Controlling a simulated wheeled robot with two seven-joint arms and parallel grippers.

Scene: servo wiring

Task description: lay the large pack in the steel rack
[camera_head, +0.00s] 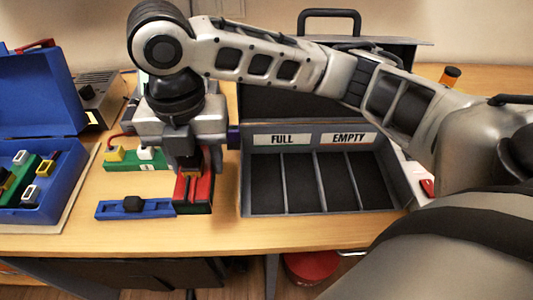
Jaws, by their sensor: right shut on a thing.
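The steel rack (324,212) is a grey open case on the table, right of centre. Its floor is split by thin dividers into several dark bays, all empty, under a FULL label (282,140) and an EMPTY label (349,137). My right gripper (190,168) points down, left of the rack. It is shut on a red and black block with some green, which I take for the large pack (203,190). The fingers hide the pack's upper part. I cannot tell whether its lower end touches the table. My left gripper is not in view.
A blue slide piece (120,209) lies beside the pack on the left. A green block with yellow and white connectors (130,160) is behind it. An open blue case (40,200) stands far left. My right arm crosses above the rack. The table front is clear.

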